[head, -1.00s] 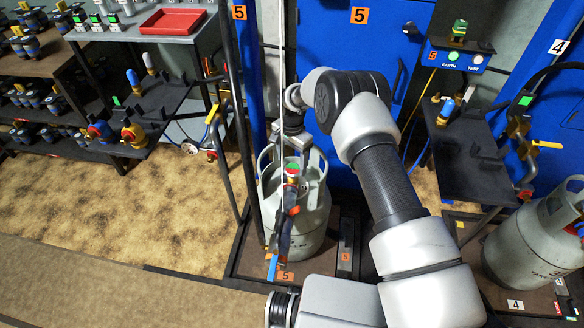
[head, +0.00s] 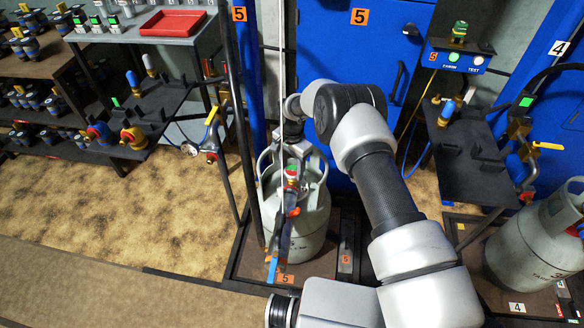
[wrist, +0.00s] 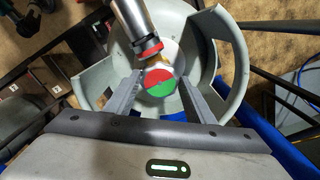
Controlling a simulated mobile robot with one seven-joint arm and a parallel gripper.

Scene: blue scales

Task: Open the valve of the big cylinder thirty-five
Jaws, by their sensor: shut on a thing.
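A big grey-green gas cylinder (head: 310,225) stands upright on the station 5 floor plate, with a round guard collar around its top. The small writing on its body is too small to read surely. My gripper (wrist: 160,80) reaches down inside the collar. Its two fingers are shut on the valve knob (wrist: 158,88), whose round top is part red, part green. A metal fitting with a red ring (wrist: 150,48) adjoins the knob. In the head view, my gripper and a thin pole partly hide the knob; a blue-handled fitting (head: 272,268) hangs in front of the cylinder.
A second grey cylinder (head: 535,245) stands at station 4 on the right. A black side shelf (head: 465,165) is right of my arm. Racks with regulators (head: 130,130) and a red tray (head: 173,23) are left. The tan floor (head: 140,215) at left is clear.

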